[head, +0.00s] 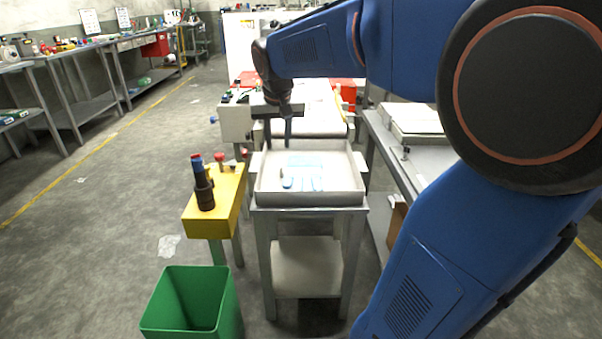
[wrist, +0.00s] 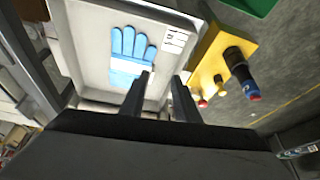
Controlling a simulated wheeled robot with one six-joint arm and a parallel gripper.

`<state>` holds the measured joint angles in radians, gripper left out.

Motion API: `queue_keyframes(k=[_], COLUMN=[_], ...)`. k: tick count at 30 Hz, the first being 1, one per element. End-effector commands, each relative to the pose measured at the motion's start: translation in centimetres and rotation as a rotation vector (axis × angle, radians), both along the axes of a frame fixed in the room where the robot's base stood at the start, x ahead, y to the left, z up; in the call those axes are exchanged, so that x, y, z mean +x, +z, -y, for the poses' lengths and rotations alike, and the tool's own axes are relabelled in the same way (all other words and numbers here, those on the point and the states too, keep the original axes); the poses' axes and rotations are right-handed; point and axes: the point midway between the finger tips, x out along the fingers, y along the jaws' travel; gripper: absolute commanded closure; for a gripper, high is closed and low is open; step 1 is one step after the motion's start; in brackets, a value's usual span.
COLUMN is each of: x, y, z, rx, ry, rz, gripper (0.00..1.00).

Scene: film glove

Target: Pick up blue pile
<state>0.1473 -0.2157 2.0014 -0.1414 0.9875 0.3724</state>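The blue pile is a light-blue glove lying flat, its fingers spread. In the head view the glove (head: 303,183) lies in a shallow grey tray (head: 312,199) on a metal stand, fingers toward me. In the wrist view the glove (wrist: 130,45) lies in the tray (wrist: 88,50), with a white band or label across its lower part. My gripper (head: 278,146) is above the tray's far left part, over and beside the glove. In the wrist view my gripper (wrist: 164,80) has its two fingers apart with nothing between them. Whether the glove is one layer or several, I cannot tell.
A yellow stand (head: 212,205) with a dark post and red knobs is left of the tray. A green bin (head: 192,305) stands on the floor in front. A grey table (head: 405,160) is close on the right. Open floor lies to the left.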

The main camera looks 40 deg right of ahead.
Motion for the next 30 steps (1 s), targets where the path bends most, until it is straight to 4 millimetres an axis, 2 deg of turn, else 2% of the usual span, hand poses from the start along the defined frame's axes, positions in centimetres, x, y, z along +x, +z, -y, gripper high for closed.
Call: queue_keyframes(k=[1, 3, 9, 13, 16, 30], x=[1.8, 3.6, 7.0, 7.9, 8.3, 10.8], y=[0.1, 0.2, 0.2, -0.1, -1.1, -8.7], z=[0.9, 2.0, 4.0, 4.6, 4.9, 6.6], rx=[0.0, -0.001, -0.001, -0.001, -0.002, -0.001], ry=[-0.026, -0.058, -0.116, -0.131, -0.133, -0.132], rz=[-0.002, -0.002, 0.0, 0.0, 0.0, -0.002], gripper=[0.71, 0.71, 0.71, 0.71, 0.71, 0.71])
